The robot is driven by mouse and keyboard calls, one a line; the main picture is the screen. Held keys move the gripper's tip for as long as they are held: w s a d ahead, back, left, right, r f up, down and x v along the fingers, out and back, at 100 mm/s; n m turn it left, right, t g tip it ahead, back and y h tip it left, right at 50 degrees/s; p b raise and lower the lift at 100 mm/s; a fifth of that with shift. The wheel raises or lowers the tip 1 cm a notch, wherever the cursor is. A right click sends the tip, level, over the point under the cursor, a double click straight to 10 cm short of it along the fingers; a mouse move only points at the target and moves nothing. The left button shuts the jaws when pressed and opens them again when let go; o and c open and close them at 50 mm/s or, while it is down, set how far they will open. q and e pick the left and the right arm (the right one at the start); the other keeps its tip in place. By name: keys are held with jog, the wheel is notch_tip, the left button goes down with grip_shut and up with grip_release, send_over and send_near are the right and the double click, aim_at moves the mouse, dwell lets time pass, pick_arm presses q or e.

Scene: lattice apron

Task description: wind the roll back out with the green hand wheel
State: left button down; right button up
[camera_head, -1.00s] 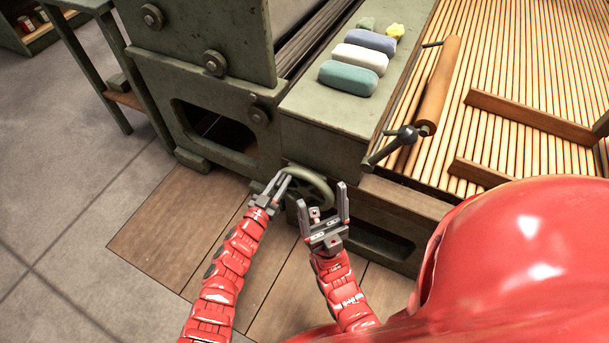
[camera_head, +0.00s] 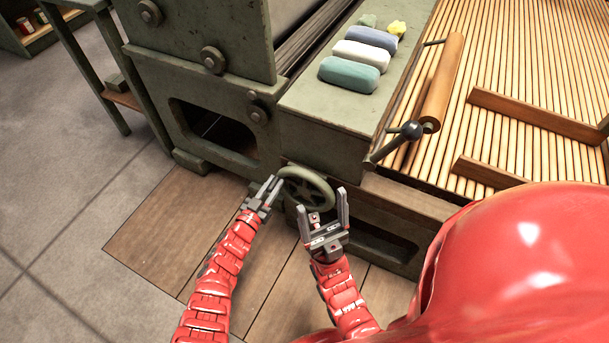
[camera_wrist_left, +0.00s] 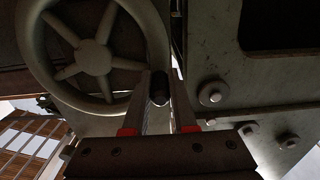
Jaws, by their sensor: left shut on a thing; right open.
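The green hand wheel (camera_head: 311,181) is mounted low on the green machine's front; its rim and spokes also show in the left wrist view (camera_wrist_left: 96,57). My left gripper (camera_head: 274,186) is at the wheel's left side. In the left wrist view its fingers (camera_wrist_left: 160,88) close around a small dark handle beside the rim. My right gripper (camera_head: 322,203) is open and empty, just in front of the wheel and apart from it. A wooden roller (camera_head: 443,82) lies over the slatted bed; I cannot tell whether it is the task's roll.
A dark ball-ended lever (camera_head: 393,143) sticks out near the roller. The machine's end frame (camera_head: 205,45) stands left of the wheel. Wooden floor boards (camera_head: 170,225) are clear at left.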

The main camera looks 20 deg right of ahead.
aim_at(284, 191)
pick_arm(q)
jog(key=f+b, duration=0.3)
jog(key=shift+w+a+f, duration=0.15)
jog(key=shift+a+f, duration=0.05)
jog(key=shift+f, duration=0.1)
jog(key=f+b, duration=0.2)
jog(key=s+d+f+b, duration=0.1)
jog(key=shift+f, duration=0.4)
jog(key=shift+r, duration=0.15)
jog(key=shift+d, duration=0.1)
